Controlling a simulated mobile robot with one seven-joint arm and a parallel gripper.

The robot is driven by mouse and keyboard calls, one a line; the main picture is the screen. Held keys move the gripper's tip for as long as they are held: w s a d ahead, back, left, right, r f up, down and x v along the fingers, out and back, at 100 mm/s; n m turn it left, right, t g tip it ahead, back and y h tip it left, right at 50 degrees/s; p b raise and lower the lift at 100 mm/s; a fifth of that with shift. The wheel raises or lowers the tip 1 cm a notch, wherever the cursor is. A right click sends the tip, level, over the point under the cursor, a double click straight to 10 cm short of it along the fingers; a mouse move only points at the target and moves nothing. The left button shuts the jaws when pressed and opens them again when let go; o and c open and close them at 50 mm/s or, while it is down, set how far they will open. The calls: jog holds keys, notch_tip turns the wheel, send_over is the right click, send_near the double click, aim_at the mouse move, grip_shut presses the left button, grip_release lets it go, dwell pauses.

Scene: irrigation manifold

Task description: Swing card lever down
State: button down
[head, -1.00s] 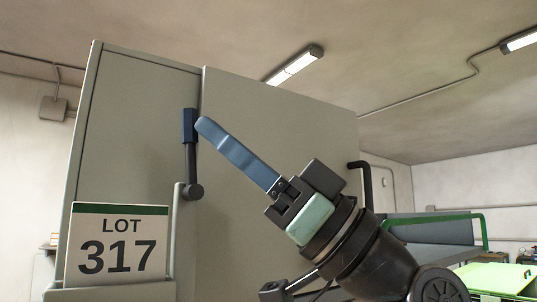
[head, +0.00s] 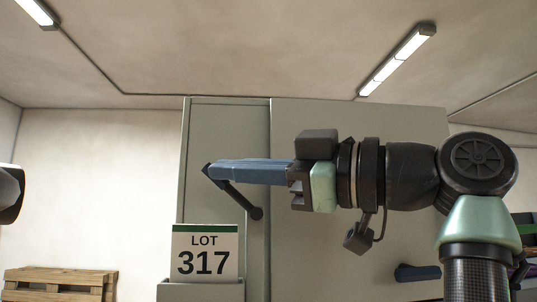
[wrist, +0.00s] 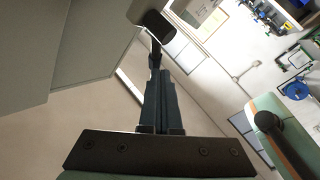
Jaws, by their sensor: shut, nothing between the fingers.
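The card lever (head: 241,201) is a dark rod on a round pivot on the grey cabinet front, just above the LOT 317 card (head: 205,254). It leans up and to the left from its pivot. Its blue grip is mostly hidden behind my fingertips. My gripper (head: 213,171) reaches in from the right with its long blue fingers level and shut, holding nothing. The fingertips overlap the lever's upper end in the head view; I cannot tell whether they touch. In the wrist view the shut fingers (wrist: 160,100) point up the picture.
The grey cabinet (head: 300,118) stands behind the lever. A dark blue handle (head: 417,272) sticks out low on its right part. A wooden pallet (head: 62,280) stands at the far left. The space left of the cabinet looks open.

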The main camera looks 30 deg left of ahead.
jog(key=shift+s+a+f+b, duration=0.25)
jog(key=shift+a+f+b, duration=0.05)
jog(key=shift+a+f, duration=0.2)
dwell(1.4)
